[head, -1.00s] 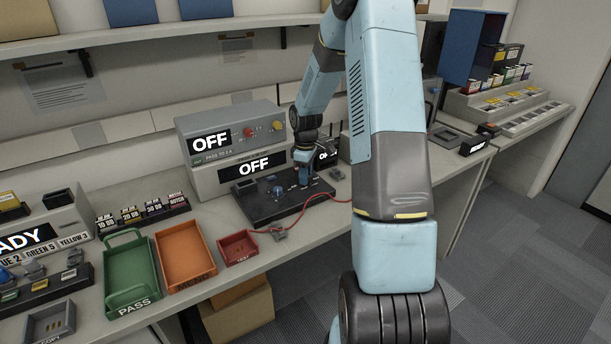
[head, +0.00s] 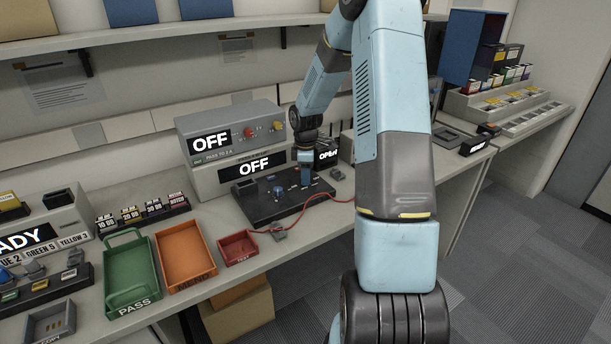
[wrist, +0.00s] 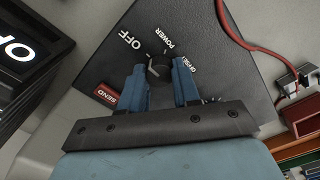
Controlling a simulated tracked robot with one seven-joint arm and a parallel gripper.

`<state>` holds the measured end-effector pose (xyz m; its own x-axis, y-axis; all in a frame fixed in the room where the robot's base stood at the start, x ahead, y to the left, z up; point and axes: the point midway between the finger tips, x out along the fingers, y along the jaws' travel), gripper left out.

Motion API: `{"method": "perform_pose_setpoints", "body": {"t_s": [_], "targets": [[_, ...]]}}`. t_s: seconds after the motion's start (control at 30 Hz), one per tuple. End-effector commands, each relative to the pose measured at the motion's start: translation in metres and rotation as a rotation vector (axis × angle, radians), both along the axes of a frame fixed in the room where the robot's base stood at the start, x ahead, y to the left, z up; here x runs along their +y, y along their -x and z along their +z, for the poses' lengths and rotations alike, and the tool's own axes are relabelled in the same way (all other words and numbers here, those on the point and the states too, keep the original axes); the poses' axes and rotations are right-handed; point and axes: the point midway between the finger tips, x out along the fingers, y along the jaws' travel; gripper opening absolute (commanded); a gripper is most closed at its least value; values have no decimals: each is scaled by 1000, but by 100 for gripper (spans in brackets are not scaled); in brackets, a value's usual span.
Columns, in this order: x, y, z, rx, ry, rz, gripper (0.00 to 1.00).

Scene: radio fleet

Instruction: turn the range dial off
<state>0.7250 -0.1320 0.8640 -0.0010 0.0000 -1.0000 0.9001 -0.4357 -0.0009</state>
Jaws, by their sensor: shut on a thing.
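My gripper (head: 306,176) is over the right part of a black control panel (head: 262,209) on the bench. In the wrist view its two blue fingers (wrist: 160,78) are shut on a small dark dial knob (wrist: 158,64), one finger on each side. White labels around this knob include OFF, to its upper left, and one that seems to read POWER, above it. A third label at the right is partly hidden by a finger. The knob's exact pointer direction is hard to tell. A blue knob (head: 278,191) stands farther left on the panel, clear of my gripper.
Two grey units with displays reading OFF (head: 254,166) stand behind the panel. A small display (head: 327,156) seems to read OPEN. Green (head: 108,297), orange (head: 208,265) and red (head: 252,258) trays lie to the left.

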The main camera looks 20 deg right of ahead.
Motion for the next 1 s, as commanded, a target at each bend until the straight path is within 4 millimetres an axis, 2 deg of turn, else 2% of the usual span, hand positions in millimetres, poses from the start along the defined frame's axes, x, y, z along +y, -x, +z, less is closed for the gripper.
{"method": "perform_pose_setpoints", "body": {"t_s": [0.07,0.1,0.37,0.6,0.73,0.87,1.0], "targets": [[-1,-3,2,-8,2,0,1],[-1,-3,2,-8,2,0,32],[-1,-1,1,-4,1,-1,57],[0,-1,1,-2,1,-1,57],[-1,-1,8,-4,2,-1,57],[-1,-1,27,-5,1,-2,57],[-1,-1,54,-5,3,-3,57]]}}
